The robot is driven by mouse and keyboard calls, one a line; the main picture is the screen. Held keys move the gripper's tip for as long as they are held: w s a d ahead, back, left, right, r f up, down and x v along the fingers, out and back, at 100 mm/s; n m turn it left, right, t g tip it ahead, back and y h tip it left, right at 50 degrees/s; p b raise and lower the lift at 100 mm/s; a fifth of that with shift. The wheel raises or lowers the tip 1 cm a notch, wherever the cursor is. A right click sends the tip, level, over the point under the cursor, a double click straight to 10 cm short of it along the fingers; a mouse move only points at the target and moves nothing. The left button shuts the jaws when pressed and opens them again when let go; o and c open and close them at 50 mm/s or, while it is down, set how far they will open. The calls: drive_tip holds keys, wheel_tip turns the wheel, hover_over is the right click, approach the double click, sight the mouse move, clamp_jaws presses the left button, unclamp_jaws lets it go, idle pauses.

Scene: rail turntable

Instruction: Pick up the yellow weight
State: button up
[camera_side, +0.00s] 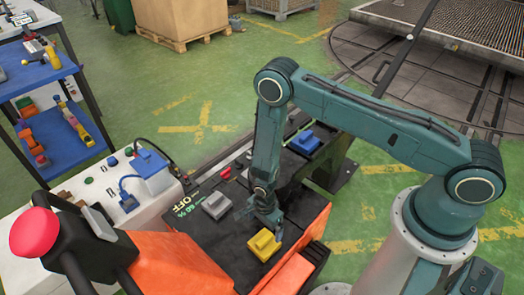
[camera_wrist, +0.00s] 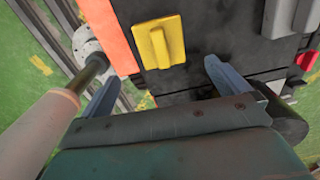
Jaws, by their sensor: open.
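The yellow weight (camera_side: 262,247) is a small block with a raised ridge. It lies on the dark top of the orange-edged cart (camera_side: 190,235). In the wrist view the yellow weight (camera_wrist: 160,43) is ahead of my fingertips, near the orange edge. My gripper (camera_side: 273,225) is just above and beside the weight in the side view, pointing down. In the wrist view my gripper (camera_wrist: 165,85) has its two blue-grey fingers wide apart with nothing between them. The weight is not between the fingers, and I see no contact.
A grey weight (camera_side: 216,205) lies left of the yellow one on the same top. A blue weight (camera_side: 304,142) lies farther back. Small red parts (camera_side: 226,173) are near the grey weight. A white bench (camera_side: 90,190) and a red knob (camera_side: 34,232) stand at left.

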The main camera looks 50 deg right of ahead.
sight(264, 238)
drive_tip(key=shift+f, duration=2.6)
drive_tip(key=shift+f, duration=0.15)
drive_tip(key=shift+f, duration=2.45)
drive_tip(key=shift+c, duration=0.4)
drive_tip(key=shift+w, duration=0.1)
drive_tip(key=c, duration=1.6)
drive_tip(key=shift+r, duration=0.25)
wheel_tip(264, 238, up, 20)
drive_tip(key=shift+f, duration=0.2)
